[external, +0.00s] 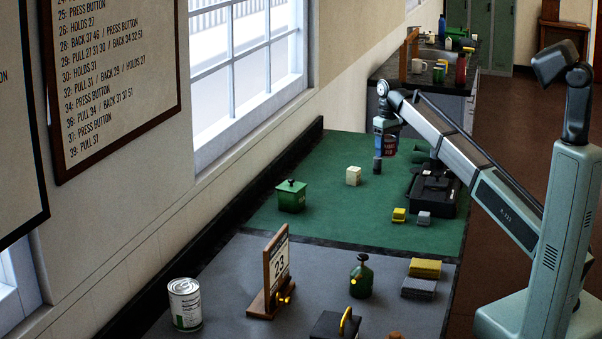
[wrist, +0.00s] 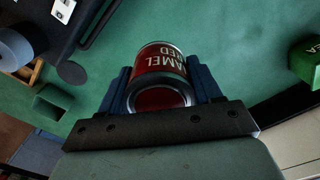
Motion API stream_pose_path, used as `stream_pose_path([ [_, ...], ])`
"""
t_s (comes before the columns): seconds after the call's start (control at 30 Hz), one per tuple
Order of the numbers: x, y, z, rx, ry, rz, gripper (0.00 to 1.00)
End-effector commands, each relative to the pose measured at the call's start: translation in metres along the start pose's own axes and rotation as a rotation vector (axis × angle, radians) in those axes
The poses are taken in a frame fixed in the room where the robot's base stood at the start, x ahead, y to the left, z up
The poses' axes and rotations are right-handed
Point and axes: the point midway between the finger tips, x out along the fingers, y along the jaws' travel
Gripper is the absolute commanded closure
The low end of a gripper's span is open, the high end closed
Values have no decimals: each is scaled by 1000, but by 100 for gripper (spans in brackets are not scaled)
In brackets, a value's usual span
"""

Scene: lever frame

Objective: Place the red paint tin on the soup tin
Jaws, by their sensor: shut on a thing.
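My gripper (external: 386,128) is above the green mat in the external view. It is shut on the red paint tin (external: 388,144). The wrist view shows the tin (wrist: 158,62), with a red label and silver rims, between the two dark blue fingers of my gripper (wrist: 160,88). The tin's end facing the camera looks red. The soup tin (external: 185,305), pale with a green and white label, stands upright on the grey surface at the lower left of the external view, well apart from my gripper. I do not see it in the wrist view.
A green lidded tea caddy (external: 291,197) and a cream block (external: 354,176) stand on the green mat (external: 330,220). A calendar stand (external: 272,280) and a green can (external: 361,278) stand on the grey surface. Sponges (external: 425,268) lie at right. The wall and window border the left.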

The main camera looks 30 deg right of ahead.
Motion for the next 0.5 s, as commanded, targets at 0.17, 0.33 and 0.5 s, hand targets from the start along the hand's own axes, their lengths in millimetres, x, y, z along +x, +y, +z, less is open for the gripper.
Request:
stream_pose_path([
  [0.17,-5,-26,8,0,1,0,74],
  [0.33,-7,-53,7,-28,1,0,74],
  [0.5,-9,-88,4,-72,1,0,74],
])
